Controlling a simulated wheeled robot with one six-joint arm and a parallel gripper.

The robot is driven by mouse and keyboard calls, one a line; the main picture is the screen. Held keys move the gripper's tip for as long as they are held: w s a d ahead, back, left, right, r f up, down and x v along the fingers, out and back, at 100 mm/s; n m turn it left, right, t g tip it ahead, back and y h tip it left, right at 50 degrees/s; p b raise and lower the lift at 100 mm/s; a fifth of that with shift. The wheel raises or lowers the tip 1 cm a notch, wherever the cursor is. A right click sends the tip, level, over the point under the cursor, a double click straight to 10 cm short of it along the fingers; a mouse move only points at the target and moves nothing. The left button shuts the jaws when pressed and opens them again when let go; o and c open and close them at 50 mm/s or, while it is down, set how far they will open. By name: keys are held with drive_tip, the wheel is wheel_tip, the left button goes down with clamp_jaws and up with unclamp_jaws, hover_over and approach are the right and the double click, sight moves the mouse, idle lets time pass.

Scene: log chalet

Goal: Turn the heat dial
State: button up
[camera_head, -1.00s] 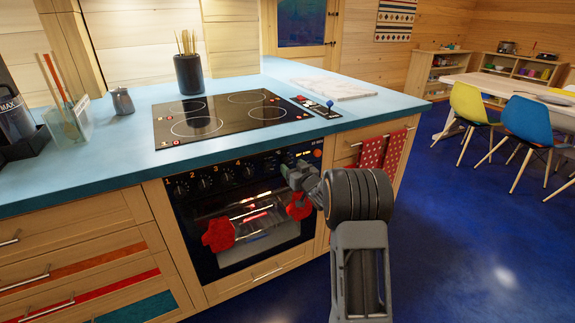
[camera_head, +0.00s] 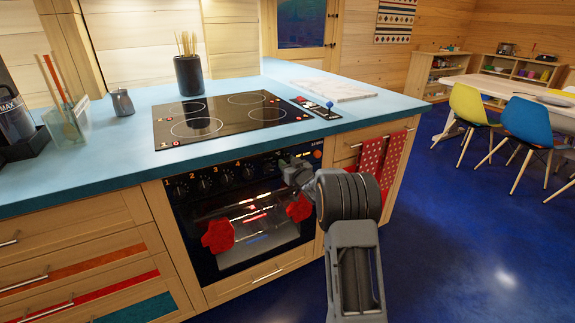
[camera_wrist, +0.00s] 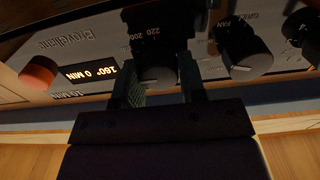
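The heat dial (camera_wrist: 158,78) is a dark round knob marked 220 and 200, seen upside down in the wrist view. My gripper (camera_wrist: 162,88) has one finger on each side of it. The fingers look spread around the knob; whether they touch it is unclear. A lit display (camera_wrist: 92,73) beside it reads 160° and 0 MIN. In the head view my gripper (camera_head: 292,170) is at the right part of the oven's (camera_head: 250,215) control panel and hides the heat dial there.
A FAN-marked knob (camera_wrist: 243,55) and an orange-red button (camera_wrist: 38,73) flank the dial. Red mitt-like things (camera_head: 218,237) are at the oven door. The blue counter (camera_head: 110,165) overhangs the panel.

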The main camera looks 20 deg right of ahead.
drive_tip(key=c, duration=0.4)
drive_tip(key=shift+c, duration=0.2)
drive_tip(key=shift+m, duration=0.3)
drive_tip(key=shift+r+m+p, duration=0.1)
drive_tip(key=shift+m+p, duration=1)
drive_tip(key=shift+m, duration=0.1)
drive_tip(key=shift+d+m+p, duration=0.1)
drive_tip(key=shift+m+p, duration=0.6)
drive_tip(key=shift+m, duration=0.7)
drive_tip(key=shift+f, duration=0.2)
drive_tip(key=o, duration=0.9)
drive_tip(key=shift+o, duration=0.2)
